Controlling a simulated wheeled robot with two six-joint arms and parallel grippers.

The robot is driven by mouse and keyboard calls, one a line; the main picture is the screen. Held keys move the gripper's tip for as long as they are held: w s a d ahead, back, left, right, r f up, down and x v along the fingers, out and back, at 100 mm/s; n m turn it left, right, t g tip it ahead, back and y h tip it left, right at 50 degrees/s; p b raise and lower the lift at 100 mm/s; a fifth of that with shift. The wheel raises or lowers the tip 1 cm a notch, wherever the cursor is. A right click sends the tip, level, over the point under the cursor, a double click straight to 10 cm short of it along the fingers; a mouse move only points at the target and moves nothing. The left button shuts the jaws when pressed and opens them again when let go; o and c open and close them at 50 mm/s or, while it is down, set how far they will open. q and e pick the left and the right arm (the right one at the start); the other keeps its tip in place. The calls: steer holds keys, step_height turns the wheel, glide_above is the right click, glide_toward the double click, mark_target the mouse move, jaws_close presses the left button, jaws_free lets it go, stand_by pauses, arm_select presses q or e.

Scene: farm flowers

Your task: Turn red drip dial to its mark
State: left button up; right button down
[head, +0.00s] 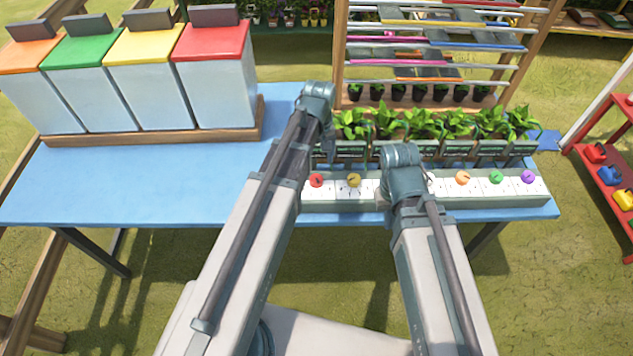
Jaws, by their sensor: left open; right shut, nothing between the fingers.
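The red dial (317,181) is a small round knob near the left end of a pale control strip (330,195) along the table's front edge. It has a small dark pointer, but its mark is too small to make out. My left arm passes just left of the red dial, and its uppermost joint is above and behind the dial in the picture. My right arm covers the middle of the strip. Both grippers' fingers are hidden behind my own arm links, so I cannot see whether either touches a dial.
A yellow dial (354,180) sits right of the red one; orange (462,178), green (496,177) and purple (528,177) dials are farther right. Potted plants (490,122) stand behind the strip. Lidded bins (215,80) stand at left. The blue table (130,185) is clear at front left.

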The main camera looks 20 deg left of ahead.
mark_target(316, 178)
arm_select(q)
step_height(316, 178, down, 8)
steer(key=b, duration=0.7)
steer(key=shift+a+f, duration=0.1)
jaws_close()
steer(key=m, duration=0.4)
steer(key=shift+s, duration=0.1)
steer(key=shift+m, duration=1.8)
